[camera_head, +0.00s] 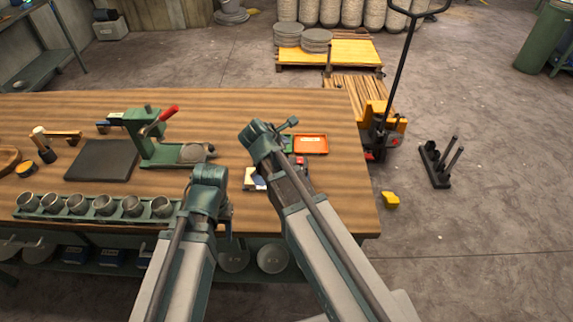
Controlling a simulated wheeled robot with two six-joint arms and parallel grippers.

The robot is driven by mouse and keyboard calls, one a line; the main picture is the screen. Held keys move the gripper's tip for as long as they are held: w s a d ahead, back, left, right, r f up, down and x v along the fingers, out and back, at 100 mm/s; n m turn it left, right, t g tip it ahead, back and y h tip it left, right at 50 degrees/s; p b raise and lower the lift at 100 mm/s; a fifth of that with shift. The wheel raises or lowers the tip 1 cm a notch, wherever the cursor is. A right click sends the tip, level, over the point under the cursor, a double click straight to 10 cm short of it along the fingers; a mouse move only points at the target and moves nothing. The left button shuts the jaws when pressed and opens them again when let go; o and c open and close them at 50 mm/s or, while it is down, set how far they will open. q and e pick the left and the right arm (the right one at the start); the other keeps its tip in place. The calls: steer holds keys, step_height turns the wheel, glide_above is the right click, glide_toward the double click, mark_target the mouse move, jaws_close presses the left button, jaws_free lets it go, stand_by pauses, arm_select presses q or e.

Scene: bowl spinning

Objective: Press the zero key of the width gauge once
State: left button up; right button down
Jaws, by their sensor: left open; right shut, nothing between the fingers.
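My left gripper (209,174) is over the front of the workbench, right of the row of metal cups. Its fingers are hard to make out, but it is open. My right gripper (272,130) is over the bench further right and back, near the orange tray; it is shut and empty. I cannot clearly pick out the width gauge or its zero key. A small white and blue item (254,180) lies between the two arms, and a small red and dark item (301,164) is partly hidden behind my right arm; either could be it.
An orange tray (311,144) lies beside a green item (287,144). A green press with a red handle (168,113) stands mid-bench, beside a dark mat (102,160). A green rack (90,213) holds several cups. Bare wood (340,195) lies at the right.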

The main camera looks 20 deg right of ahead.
arm_select(q)
step_height(320, 180, down, 6)
steer(key=b, duration=0.4)
steer(key=shift+r+b, duration=0.15)
steer(key=shift+b, duration=0.2)
arm_select(e)
step_height(320, 180, down, 6)
steer(key=shift+r, duration=0.1)
stand_by(1.1)
arm_select(q)
steer(key=shift+f+b, duration=0.4)
arm_select(e)
steer(key=shift+f, duration=0.4)
arm_select(q)
steer(key=shift+f+b, duration=0.45)
arm_select(e)
steer(key=shift+f, duration=0.45)
arm_select(q)
steer(key=shift+r, duration=0.15)
arm_select(e)
steer(key=shift+r, duration=0.2)
arm_select(q)
steer(key=shift+r+p, duration=0.75)
steer(key=shift+p, duration=0.15)
arm_select(e)
steer(key=shift+r, duration=0.75)
